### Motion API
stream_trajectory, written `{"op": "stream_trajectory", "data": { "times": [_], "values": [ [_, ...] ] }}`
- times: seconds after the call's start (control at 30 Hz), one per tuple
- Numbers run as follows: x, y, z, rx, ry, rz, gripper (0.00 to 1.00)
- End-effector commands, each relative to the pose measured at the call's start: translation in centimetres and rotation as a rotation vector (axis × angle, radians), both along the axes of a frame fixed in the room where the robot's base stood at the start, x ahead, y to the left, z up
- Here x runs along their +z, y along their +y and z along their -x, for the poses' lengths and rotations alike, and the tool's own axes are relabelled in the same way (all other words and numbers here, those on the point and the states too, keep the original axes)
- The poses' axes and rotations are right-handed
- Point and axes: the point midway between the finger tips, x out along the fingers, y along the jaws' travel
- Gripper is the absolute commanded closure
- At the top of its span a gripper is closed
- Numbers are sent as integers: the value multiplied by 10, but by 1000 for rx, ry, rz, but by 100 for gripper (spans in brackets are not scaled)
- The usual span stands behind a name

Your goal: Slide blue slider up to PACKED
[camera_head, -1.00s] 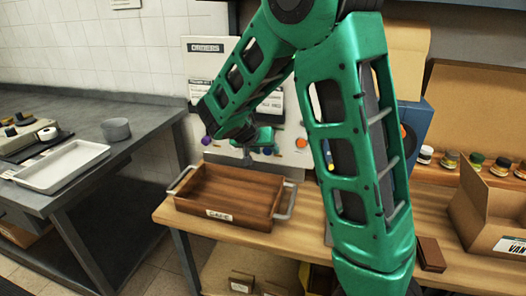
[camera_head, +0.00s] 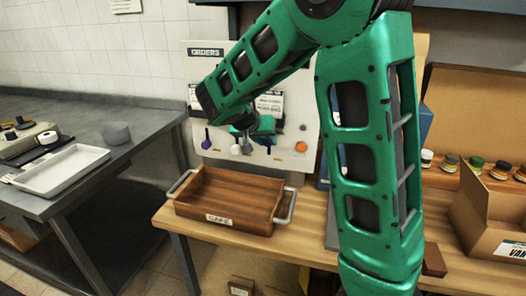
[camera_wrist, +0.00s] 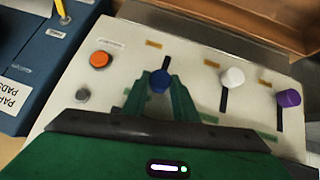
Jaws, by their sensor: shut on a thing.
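The blue slider knob (camera_wrist: 159,82) sits between the two green fingertips of my gripper (camera_wrist: 160,86) in the wrist view. My gripper is shut on it. The wrist view is upside down against the head view: a dark stretch of slot runs from the knob toward the board's lower edge, so the knob stands above the slot's bottom. The slot's upper part and its labels are hidden by my gripper. In the head view my gripper (camera_head: 264,126) is at the white orders board (camera_head: 203,75), and the blue knob is hard to make out behind it.
A white knob (camera_wrist: 232,77) and a purple knob (camera_wrist: 288,98) stand at the low ends of neighbouring slots. An orange knob (camera_wrist: 99,60) is on the other side. A wooden tray (camera_head: 190,214) stands on the table below the board.

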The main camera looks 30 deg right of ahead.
Motion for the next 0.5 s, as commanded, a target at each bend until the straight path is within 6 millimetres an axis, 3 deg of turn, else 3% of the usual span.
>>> {"op": "stream_trajectory", "data": {
  "times": [0.27,0.3,0.37,0.5],
  "values": [
    [5,1,-2,3,-8,1,100],
    [6,1,-2,3,-9,0,70],
    [5,1,-2,3,-9,1,55],
    [4,1,-2,2,-6,1,55]
  ]
}}
